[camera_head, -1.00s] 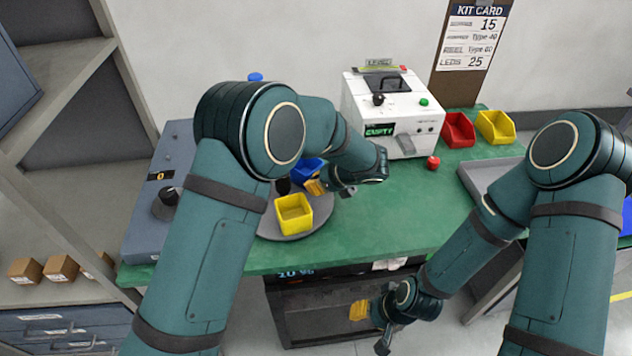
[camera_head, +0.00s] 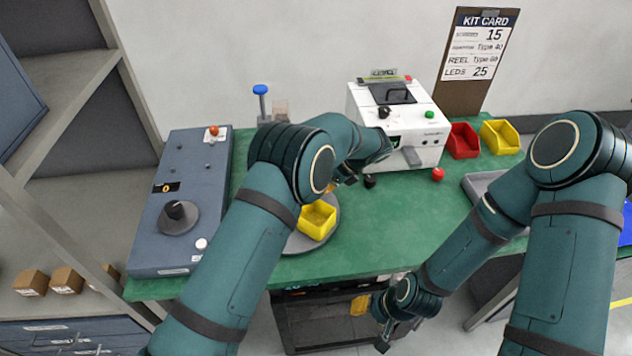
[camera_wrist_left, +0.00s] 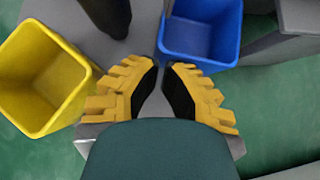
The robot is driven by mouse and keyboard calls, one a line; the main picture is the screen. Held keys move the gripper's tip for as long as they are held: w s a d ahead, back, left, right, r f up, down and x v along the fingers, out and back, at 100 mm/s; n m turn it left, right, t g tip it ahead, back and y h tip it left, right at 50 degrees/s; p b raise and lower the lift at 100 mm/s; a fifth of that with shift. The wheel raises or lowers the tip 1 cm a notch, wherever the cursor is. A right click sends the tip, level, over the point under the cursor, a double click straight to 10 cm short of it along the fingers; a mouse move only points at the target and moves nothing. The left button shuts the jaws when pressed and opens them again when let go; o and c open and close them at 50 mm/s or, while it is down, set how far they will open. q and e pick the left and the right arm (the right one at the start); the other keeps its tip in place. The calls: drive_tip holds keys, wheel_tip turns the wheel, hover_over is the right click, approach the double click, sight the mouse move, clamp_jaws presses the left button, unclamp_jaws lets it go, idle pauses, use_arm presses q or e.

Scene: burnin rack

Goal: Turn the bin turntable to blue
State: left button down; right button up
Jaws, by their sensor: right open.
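The grey turntable (camera_head: 297,246) lies on the green bench, largely covered by my left arm in the head view. A yellow bin (camera_head: 318,220) stands on it and also shows in the left wrist view (camera_wrist_left: 40,78). A blue bin (camera_wrist_left: 200,32) shows beside it in the wrist view; my arm hides it in the head view. A dark upright post (camera_wrist_left: 108,14) shows between the bins. My right gripper (camera_head: 381,338) is open and empty, low before the bench.
A blue-grey control box (camera_head: 190,165) with a dial stands left of the turntable. A white machine (camera_head: 425,150) stands behind, with a red bin (camera_head: 463,141) and another yellow bin (camera_head: 499,137) to its right. The green bench (camera_head: 390,220) is clear right of the turntable.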

use_arm(q)
drive_tip(key=shift+w+a+n+g, duration=0.2)
drive_tip(key=shift+n+g, duration=0.1)
drive_tip(key=shift+n, duration=0.1)
drive_tip(key=shift+w+a, duration=0.25)
drive_tip(key=shift+a, duration=0.05)
idle(0.4)
